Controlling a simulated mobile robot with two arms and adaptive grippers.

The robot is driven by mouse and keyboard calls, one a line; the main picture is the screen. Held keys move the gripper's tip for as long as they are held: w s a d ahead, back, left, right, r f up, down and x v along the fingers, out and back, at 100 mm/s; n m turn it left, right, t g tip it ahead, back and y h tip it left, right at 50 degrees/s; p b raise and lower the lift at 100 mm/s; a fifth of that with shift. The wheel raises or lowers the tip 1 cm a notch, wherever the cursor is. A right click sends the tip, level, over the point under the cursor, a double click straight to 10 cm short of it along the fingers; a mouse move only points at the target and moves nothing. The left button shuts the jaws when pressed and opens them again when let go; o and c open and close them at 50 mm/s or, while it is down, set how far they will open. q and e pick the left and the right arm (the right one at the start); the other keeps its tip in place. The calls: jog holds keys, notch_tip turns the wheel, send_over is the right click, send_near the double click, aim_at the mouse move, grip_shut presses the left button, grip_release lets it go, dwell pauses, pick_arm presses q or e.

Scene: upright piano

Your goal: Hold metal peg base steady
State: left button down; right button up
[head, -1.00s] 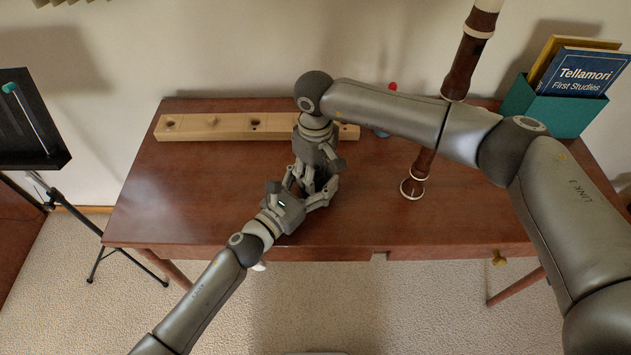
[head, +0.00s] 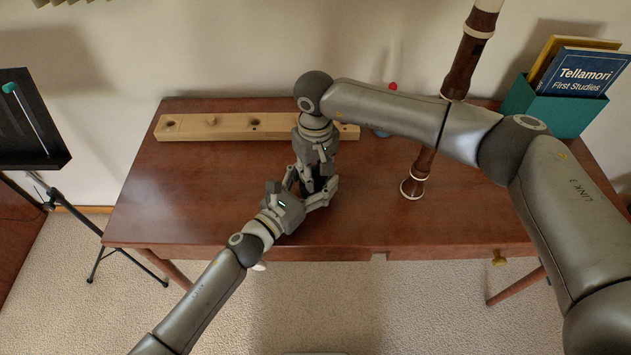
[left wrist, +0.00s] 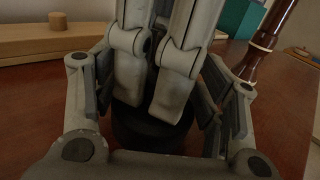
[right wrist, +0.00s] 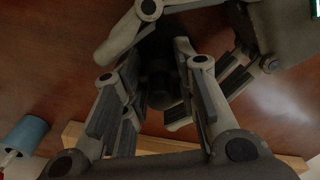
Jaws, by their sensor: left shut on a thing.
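The metal peg base is a dark round piece standing on the desk; it shows low between my left fingers in the left wrist view (left wrist: 150,132). My left gripper (head: 308,190) reaches in from the front left and is shut on the base, one finger on each side. My right gripper (head: 314,172) points down from above. In the right wrist view its fingers stand apart on both sides of the dark upright peg part (right wrist: 160,80); I see no clear grip. In the head view the grippers hide most of the base.
A long wooden block with holes (head: 222,127) lies at the back of the brown desk (head: 200,210). A brown woodwind piece (head: 417,175) stands to the right. A teal book box (head: 555,108) is at the far right. The desk's left side is clear.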

aim_at(315, 167)
jog(key=o, duration=0.5)
jog(key=shift+c, duration=0.2)
jog(key=shift+r, duration=0.1)
jog(key=shift+r, duration=2.2)
jog(key=shift+r+n, duration=1.7)
jog(key=shift+r, duration=0.05)
